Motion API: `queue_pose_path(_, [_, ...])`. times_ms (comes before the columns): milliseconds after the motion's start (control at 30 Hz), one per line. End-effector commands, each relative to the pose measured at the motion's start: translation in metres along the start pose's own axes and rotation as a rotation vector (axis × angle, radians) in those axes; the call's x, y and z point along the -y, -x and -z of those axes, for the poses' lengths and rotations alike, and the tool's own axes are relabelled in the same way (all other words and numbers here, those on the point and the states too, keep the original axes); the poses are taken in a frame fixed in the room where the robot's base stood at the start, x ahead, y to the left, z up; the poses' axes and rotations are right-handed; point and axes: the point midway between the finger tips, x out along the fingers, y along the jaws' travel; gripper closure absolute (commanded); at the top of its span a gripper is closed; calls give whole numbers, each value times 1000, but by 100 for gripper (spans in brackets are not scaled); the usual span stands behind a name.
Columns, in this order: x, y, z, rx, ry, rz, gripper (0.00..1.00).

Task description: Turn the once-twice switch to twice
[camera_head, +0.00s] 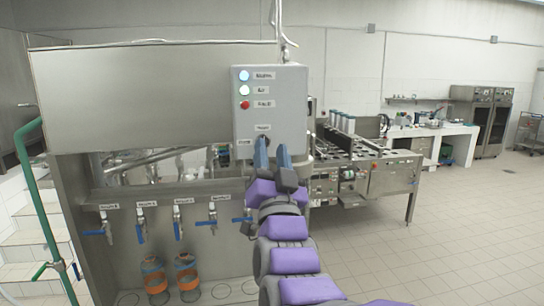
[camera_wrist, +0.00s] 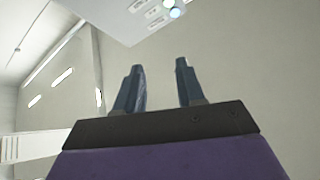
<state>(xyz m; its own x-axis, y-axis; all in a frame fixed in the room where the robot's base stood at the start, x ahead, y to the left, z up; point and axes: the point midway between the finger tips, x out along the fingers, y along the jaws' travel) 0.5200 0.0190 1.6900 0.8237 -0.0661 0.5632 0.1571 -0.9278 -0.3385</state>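The grey control box (camera_head: 284,100) hangs at the right end of the machine. A dark switch knob (camera_head: 263,139) sits low on its front, with a small label (camera_head: 263,127) above it and another to its left, both too small to read. The knob is partly hidden by a finger, so its setting cannot be told. My gripper (camera_head: 272,148) is at the box's lower part, fingers upward. In the wrist view my gripper (camera_wrist: 159,66) shows two separated blue-grey fingers with nothing between them. I cannot tell whether a finger touches the knob.
White, green and red lights or buttons sit higher on the box. Several blue-handled taps (camera_head: 141,221) line the machine's front, above two orange-banded containers (camera_head: 187,275). A steel machine (camera_head: 390,172) stands behind right. The tiled floor (camera_head: 470,240) at right is clear.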

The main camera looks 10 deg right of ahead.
Motion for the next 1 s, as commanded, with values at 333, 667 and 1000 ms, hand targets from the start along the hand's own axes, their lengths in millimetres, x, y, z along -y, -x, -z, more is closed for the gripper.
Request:
queue_pose_path(333, [-70, 36, -67, 210, 433, 62, 62])
queue_pose_path(667, [-79, 22, -68, 225, 450, 62, 62])
queue_pose_path(1000, [-67, -2, -76, 225, 455, 67, 62])
